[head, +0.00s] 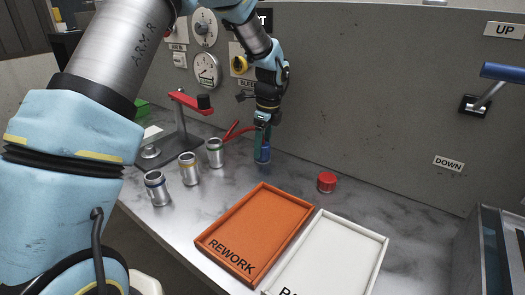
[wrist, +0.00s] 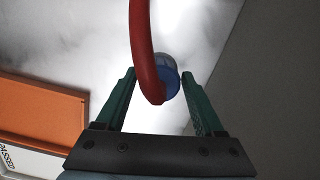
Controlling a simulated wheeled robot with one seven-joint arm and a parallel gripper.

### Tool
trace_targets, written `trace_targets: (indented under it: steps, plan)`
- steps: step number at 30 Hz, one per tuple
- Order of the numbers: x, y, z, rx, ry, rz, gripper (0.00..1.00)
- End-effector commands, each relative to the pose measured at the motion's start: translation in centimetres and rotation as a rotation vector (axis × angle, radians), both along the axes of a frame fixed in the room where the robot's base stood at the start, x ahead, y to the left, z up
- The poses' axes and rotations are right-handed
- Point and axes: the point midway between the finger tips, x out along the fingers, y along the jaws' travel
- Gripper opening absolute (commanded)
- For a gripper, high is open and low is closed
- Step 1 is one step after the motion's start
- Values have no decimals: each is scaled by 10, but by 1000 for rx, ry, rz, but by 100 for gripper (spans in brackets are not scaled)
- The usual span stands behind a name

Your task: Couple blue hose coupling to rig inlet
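The blue hose coupling (head: 262,156) stands on the grey bench under my gripper (head: 264,134) in the head view. In the wrist view the coupling (wrist: 171,80), on the end of a red hose (wrist: 142,50), lies between the two green fingers of my gripper (wrist: 158,76). The fingers are apart. A clear gap shows on the left finger's side, and the coupling is close to the right fingertip. The hose covers part of the coupling. I cannot make out the rig inlet; my arm covers part of the back panel.
An orange REWORK tray (head: 207,241) and a white tray (head: 382,248) lie in front. A red cap (head: 327,182) stands near the back panel (head: 380,90). Several metal cylinders (head: 189,169) and a red-armed stand (head: 188,102) are left of my gripper.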

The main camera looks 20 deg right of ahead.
Motion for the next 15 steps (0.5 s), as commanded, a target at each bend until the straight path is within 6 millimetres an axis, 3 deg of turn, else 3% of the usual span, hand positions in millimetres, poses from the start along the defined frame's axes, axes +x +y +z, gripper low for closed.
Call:
trace_targets:
  steps: [2,15]
  plan:
    - [0,0,0,0,0,0,60]
    - [0,0,0,0,0,0,10]
